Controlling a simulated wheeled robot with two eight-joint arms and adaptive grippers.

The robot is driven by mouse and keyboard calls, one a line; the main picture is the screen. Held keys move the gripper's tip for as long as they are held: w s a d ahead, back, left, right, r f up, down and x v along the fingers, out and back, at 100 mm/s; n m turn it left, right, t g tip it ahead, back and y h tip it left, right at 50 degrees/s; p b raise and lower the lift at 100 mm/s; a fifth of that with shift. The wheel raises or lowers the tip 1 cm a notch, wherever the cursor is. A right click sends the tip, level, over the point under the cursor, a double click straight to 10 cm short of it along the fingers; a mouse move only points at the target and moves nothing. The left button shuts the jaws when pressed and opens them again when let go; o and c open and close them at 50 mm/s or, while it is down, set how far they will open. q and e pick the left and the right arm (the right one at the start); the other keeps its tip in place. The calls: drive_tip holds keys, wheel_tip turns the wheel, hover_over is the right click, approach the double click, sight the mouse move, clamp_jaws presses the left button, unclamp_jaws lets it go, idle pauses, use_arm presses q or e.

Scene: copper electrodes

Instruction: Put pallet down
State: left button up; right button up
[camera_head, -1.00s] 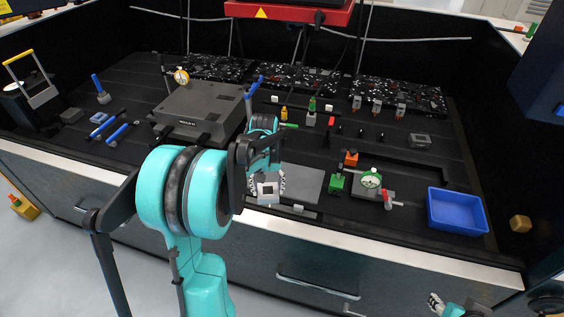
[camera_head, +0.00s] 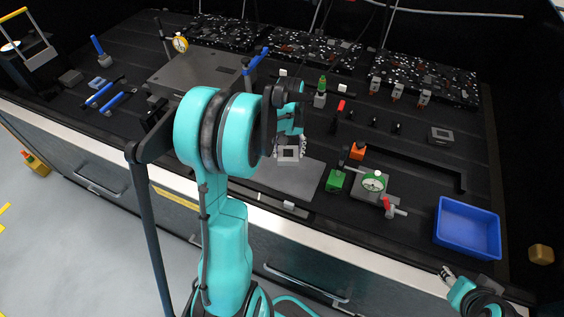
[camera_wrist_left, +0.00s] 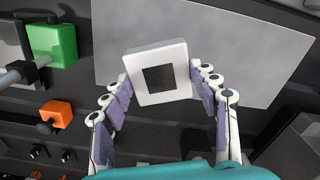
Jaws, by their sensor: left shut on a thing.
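The pallet is a small whitish square frame with a dark square centre (camera_head: 288,154); it shows large in the left wrist view (camera_wrist_left: 158,55). My left gripper (camera_head: 289,148) is shut on it, with fingers on two opposite sides in the left wrist view (camera_wrist_left: 160,80). The pallet appears over the edge of a flat grey plate (camera_head: 290,182) on the bench, and the plate shows behind it in the wrist view (camera_wrist_left: 250,50). I cannot tell the height gap. My right gripper (camera_head: 447,274) is at the lower right, by the bench front; its finger opening is unclear.
A blue tray (camera_head: 468,228) is farther right. Dark boards (camera_head: 425,78) line the back.

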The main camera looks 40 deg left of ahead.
use_arm(q)
wheel_tip(320, 180, down, 7)
drive_tip(key=shift+r+b, duration=0.2)
drive_tip(key=shift+b, duration=0.5)
drive_tip(key=shift+f, duration=0.1)
drive_tip(key=o, duration=1.5)
drive_tip(key=shift+f, duration=0.1)
